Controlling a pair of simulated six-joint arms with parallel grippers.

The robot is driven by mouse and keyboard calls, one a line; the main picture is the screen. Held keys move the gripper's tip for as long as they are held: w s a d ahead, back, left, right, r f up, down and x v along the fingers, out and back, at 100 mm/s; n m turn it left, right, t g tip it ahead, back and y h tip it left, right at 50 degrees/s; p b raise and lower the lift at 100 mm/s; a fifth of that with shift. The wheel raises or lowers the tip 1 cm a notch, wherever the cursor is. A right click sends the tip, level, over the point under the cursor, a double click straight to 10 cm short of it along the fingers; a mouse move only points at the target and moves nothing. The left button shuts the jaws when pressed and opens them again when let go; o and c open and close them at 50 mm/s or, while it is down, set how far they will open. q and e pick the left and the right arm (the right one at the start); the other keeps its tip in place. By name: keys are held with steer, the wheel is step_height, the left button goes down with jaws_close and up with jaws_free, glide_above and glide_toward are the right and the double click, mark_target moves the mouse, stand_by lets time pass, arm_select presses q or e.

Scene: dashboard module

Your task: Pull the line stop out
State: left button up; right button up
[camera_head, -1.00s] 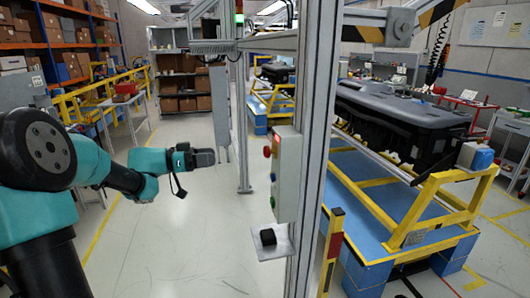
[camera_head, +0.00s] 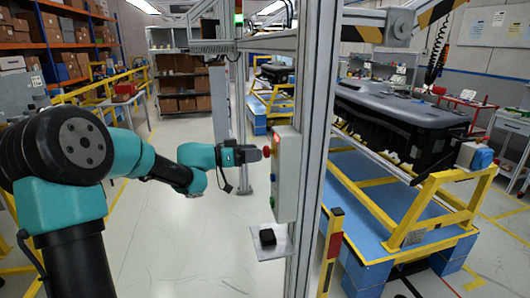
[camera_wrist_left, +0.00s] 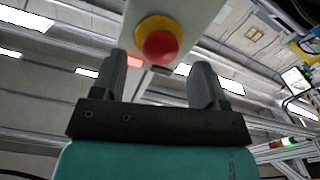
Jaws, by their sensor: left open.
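The line stop (camera_head: 267,151) is a red mushroom button on the left face of a pale control box (camera_head: 287,180) fixed to the grey post. In the left wrist view the line stop (camera_wrist_left: 159,44) shows its red round head on a yellow collar. My left gripper (camera_head: 257,153) points right at it, with its fingertips close to the button. In the wrist view the two dark fingers (camera_wrist_left: 160,65) are spread, one on each side of the red head's line, with nothing between them. I cannot tell whether they touch it. My right gripper is out of view.
A small shelf with a black block (camera_head: 268,237) sticks out below the box. The tall grey post (camera_head: 313,150) stands right beside it. A blue and yellow stand with a dark dashboard module (camera_head: 400,120) is to the right. The floor at left is open.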

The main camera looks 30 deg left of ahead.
mark_target(264, 151)
arm_select(q)
steer(key=shift+x, duration=1.95)
steer(key=shift+c, duration=0.3)
